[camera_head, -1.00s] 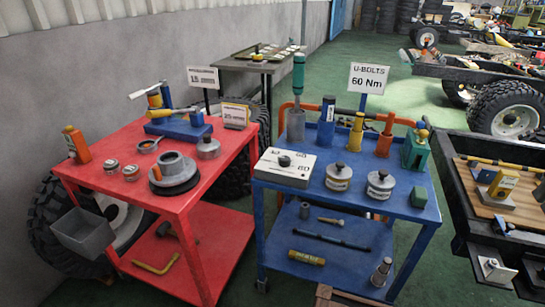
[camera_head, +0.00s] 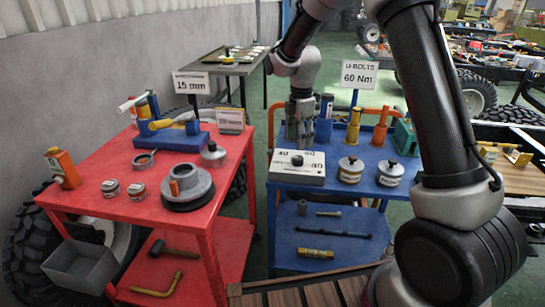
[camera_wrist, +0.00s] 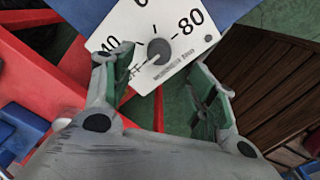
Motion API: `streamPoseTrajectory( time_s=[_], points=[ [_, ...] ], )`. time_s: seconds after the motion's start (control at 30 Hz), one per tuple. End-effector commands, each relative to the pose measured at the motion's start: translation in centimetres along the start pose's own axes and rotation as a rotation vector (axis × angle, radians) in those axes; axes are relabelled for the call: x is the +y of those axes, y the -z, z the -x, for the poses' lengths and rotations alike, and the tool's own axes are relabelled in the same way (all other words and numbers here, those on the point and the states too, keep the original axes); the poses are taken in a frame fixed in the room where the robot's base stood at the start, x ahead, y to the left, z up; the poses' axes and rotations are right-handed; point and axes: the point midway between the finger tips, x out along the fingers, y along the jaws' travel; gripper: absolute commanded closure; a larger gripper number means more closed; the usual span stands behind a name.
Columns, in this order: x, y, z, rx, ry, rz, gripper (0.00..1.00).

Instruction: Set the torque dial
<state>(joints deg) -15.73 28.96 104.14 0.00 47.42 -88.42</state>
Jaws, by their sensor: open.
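The torque dial box (camera_head: 309,179) is a pale box on the blue cart's top, at its left front corner. Its dark round knob (camera_head: 297,160) sits on the top face. In the wrist view the knob (camera_wrist: 158,51) is grey, on a white face marked 40, 80 and OFF, with another number cut off at the top. I cannot tell for sure where the knob points. My gripper (camera_head: 300,138) hangs just behind and above the box. In the wrist view its green-padded fingers (camera_wrist: 164,72) are apart, empty, either side of the knob in the picture, not touching it.
A sign (camera_head: 359,75) reads "U-BOLTS 60 Nm". Two labelled round pots (camera_head: 351,169) stand right of the box, with coloured cylinders behind. The red cart (camera_head: 100,190) at left holds a vise, bottle and tins. A slatted wooden surface (camera_head: 310,290) is in front.

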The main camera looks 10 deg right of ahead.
Motion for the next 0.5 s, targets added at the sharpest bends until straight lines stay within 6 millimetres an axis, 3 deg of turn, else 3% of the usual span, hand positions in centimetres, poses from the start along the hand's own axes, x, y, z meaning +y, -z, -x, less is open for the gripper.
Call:
streamPoseTrajectory(
  time_s=[0.27, 0.5],
  points=[
    [0.2, 0.0, -0.4, -0.001, -0.009, 0.221, 0.43],
    [0.1, 0.0, -4.1, 0.000, -0.005, 0.227, 0.43]
  ],
)
